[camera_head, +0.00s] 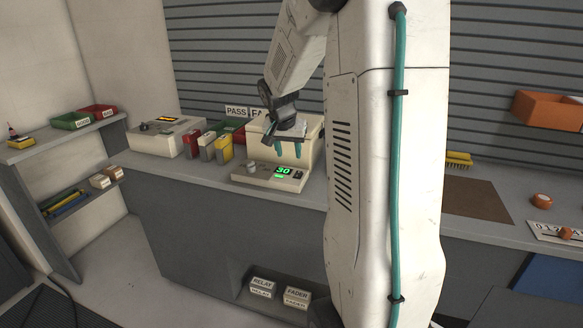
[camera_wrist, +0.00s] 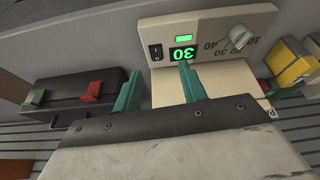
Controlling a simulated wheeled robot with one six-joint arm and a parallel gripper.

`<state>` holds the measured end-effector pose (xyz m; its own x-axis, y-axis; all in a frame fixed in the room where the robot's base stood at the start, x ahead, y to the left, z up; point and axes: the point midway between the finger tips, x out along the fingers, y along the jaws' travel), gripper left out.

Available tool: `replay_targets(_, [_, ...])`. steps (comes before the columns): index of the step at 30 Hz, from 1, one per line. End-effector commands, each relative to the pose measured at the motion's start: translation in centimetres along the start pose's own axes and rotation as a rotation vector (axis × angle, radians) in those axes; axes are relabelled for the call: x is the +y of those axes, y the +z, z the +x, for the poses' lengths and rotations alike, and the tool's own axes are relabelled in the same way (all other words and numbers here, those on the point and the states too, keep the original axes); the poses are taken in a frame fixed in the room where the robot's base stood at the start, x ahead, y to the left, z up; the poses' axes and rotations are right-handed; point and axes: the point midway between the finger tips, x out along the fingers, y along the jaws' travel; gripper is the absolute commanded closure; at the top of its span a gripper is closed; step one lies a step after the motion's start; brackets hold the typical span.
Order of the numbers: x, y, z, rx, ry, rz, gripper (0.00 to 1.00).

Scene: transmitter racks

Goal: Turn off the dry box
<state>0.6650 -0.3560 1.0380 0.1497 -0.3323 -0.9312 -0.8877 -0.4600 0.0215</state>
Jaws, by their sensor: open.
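The dry box (camera_head: 256,128) is a cream box on the grey counter, with a low control panel (camera_head: 262,184) at its front. The wrist view shows this panel (camera_wrist: 208,25) upside down. It has a lit green "30" display (camera_wrist: 183,54), a lit green lamp (camera_wrist: 183,38), a black rocker switch (camera_wrist: 156,52) and a pale knob (camera_wrist: 238,35) with a scale. My gripper (camera_head: 289,150) is open and empty, its teal fingers above the box, behind the panel. In the wrist view my gripper (camera_wrist: 158,86) has one fingertip just below the display. I cannot tell the switch's position.
Red and yellow blocks (camera_head: 222,150) stand left of the dry box, beside another cream device (camera_head: 165,135). A black case (camera_wrist: 65,115) with green and red parts lies beside the dry box. Labelled boxes (camera_head: 264,286) sit in a recess below. My arm hides the counter's middle.

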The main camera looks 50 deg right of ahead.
Motion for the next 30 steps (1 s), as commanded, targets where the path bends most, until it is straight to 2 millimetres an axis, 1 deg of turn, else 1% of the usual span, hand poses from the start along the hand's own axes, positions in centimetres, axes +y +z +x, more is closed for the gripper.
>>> replay_targets(1, [0.5,-1.1,1.4,0.003,0.007,0.032,0.58])
replay_targets(3, [0.9,-2.1,2.6,0.011,0.011,0.063,0.58])
replay_targets(6, [1.1,-2.8,3.7,0.017,0.013,0.086,0.58])
replay_targets(11, [1.2,-2.9,5.7,0.017,0.014,0.09,0.58])
replay_targets(18, [1.1,-2.9,9.4,0.017,0.013,0.088,0.58])
replay_targets(21, [1.1,-3.0,10.5,0.018,0.013,0.087,0.58])
replay_targets(24, [1.1,-3.0,11.1,0.019,0.012,0.087,0.58])
replay_targets(30, [1.2,-3.0,11.3,0.019,0.012,0.088,0.58])
